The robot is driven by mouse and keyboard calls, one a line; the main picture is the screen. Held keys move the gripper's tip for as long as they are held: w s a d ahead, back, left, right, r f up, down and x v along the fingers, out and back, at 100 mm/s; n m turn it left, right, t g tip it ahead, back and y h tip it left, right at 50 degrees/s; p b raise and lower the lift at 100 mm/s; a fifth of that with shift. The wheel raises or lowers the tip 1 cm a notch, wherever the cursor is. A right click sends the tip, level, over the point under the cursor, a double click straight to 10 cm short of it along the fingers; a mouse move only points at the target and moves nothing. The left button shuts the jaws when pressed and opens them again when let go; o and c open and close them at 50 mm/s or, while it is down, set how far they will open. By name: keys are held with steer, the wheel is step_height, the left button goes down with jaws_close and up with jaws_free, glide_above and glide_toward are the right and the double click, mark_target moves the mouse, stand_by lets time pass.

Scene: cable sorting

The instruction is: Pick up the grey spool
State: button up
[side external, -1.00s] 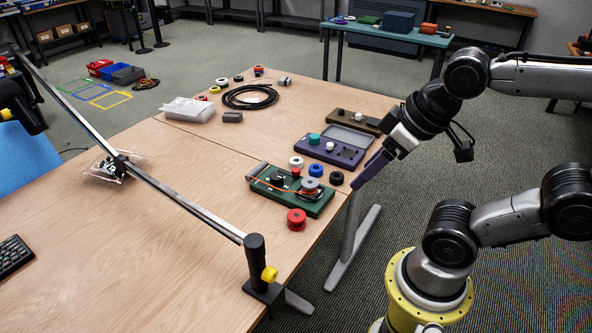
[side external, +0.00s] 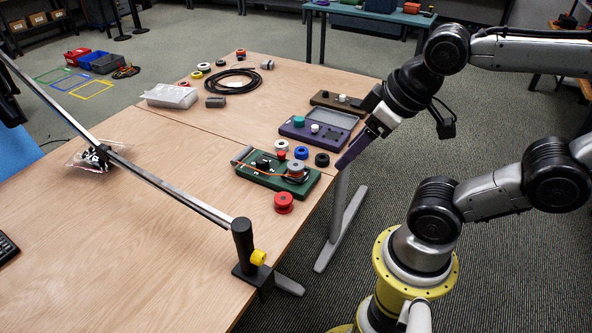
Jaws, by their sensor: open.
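The grey spool (side external: 295,166) sits upright at the right part of the green board (side external: 262,180), near the table's right edge. An orange cable runs across the board to it. My gripper (side external: 345,162), with purple fingers, is to the right of the grey spool, past the black spool and near the table edge. Its fingers are seen nearly edge-on, open, and the gap between them is hard to make out. They are apart from the grey spool.
A blue spool (side external: 301,152), a white spool (side external: 281,145) and a black spool (side external: 322,159) stand just behind the green board. A red spool (side external: 284,203) stands in front of it. A purple tray (side external: 318,134) lies farther back.

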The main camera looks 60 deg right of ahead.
steer(key=shift+o, duration=0.2)
steer(key=o, duration=0.5)
steer(key=shift+o, duration=0.2)
